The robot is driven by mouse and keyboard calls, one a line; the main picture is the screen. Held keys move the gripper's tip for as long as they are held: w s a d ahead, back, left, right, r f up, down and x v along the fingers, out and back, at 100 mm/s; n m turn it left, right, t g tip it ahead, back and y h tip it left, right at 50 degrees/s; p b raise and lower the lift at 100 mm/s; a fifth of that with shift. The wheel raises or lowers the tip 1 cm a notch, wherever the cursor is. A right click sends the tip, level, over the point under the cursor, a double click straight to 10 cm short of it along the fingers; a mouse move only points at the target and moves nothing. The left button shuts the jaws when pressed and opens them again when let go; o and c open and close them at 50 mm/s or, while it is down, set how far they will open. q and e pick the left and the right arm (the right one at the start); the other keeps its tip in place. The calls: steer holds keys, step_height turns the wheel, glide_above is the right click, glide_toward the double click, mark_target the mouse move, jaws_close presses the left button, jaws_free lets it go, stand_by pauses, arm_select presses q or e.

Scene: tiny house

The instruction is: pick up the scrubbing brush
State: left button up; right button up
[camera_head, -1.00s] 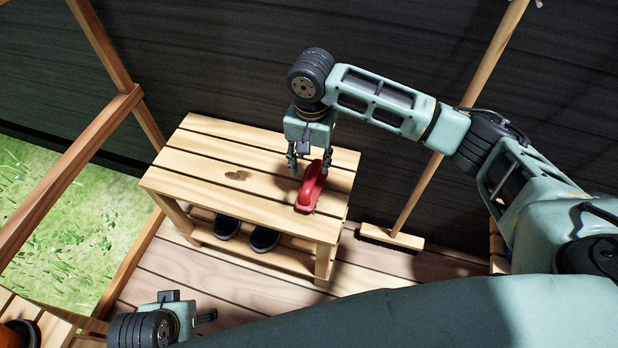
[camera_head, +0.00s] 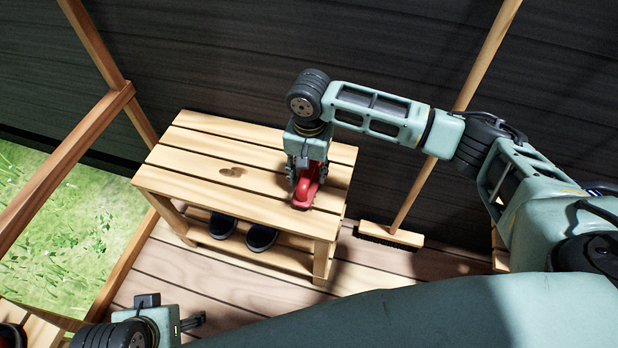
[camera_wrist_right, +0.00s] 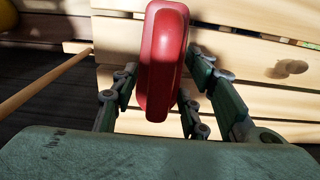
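The scrubbing brush (camera_head: 304,194) is red and lies on the slatted wooden bench, near its right end. My right gripper (camera_head: 307,176) points down over it, with a finger on each side of the brush. In the right wrist view the red brush (camera_wrist_right: 163,60) stands between the fingers of the right gripper (camera_wrist_right: 160,88), with a small gap seen at the left finger. The fingers look open around it, not closed on it. The brush's underside is hidden. My left gripper (camera_head: 196,321) is low at the left, away from the bench; its opening is unclear.
The wooden bench (camera_head: 190,160) has a lower shelf with dark shoes (camera_head: 222,226). A broom (camera_head: 392,236) leans against the dark wall, right of the bench. A wooden frame (camera_head: 60,170) and grass are at the left. The bench top left of the brush is clear.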

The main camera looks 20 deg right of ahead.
jaws_close()
steer(key=shift+r, duration=0.1)
stand_by(0.3)
steer(key=shift+r, duration=0.25)
steer(key=shift+r+p, duration=0.6)
steer(key=shift+r, duration=1)
arm_select(q)
step_height(320, 180, down, 15)
steer(key=g+p, duration=0.1)
steer(key=p, duration=0.3)
steer(key=shift+w+d+r, duration=0.15)
steer(key=shift+w, duration=0.1)
arm_select(e)
steer(key=s+d+r, duration=0.7)
steer(key=s, duration=0.2)
steer(key=shift+d, duration=0.2)
